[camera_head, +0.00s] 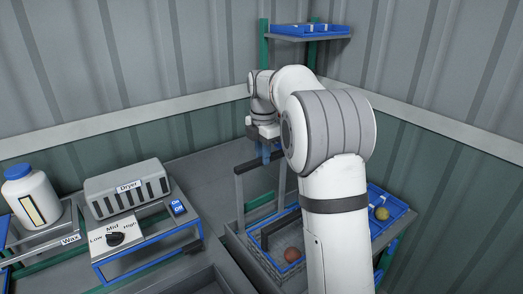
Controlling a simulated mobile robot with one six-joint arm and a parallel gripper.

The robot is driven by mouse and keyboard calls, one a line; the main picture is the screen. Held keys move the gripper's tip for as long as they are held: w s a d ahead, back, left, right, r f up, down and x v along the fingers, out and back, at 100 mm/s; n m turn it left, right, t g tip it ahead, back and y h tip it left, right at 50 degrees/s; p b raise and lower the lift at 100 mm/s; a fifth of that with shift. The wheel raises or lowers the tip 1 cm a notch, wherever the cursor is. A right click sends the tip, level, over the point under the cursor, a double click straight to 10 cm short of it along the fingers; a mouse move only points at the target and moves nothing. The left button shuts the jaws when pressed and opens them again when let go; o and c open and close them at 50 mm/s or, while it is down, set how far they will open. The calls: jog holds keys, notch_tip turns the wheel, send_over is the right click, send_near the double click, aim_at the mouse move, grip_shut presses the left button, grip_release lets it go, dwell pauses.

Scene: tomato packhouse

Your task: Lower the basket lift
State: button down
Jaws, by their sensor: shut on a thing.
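The basket lift's grey frame (240,200) stands right of centre, with a dark crossbar (249,166) on top. A mesh basket (262,262) with a blue edge and a dark handle sits low inside the frame, partly hidden behind my arm. A reddish tomato (292,254) is in or over the basket. My gripper (265,154), with blue fingers, points down at the crossbar and is shut on it. The exact grip is small and partly covered by my arm.
A blue tray (398,208) with a yellowish tomato (381,213) is at right. A dryer (128,187), a Low-Mid-High dial (115,239), a blue On/Off switch (178,208) and a wax bottle (33,198) are at left. A shelf (308,38) stands behind.

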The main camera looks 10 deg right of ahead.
notch_tip(320, 180, down, 16)
jog(key=b, duration=0.7)
jog(key=shift+s, duration=0.2)
jog(key=shift+f, duration=0.15)
jog(key=c, duration=1.5)
grip_release()
jog(key=shift+c, duration=0.2)
jog(key=shift+o, duration=1.3)
jog(key=shift+w, duration=0.1)
notch_tip(320, 180, up, 8)
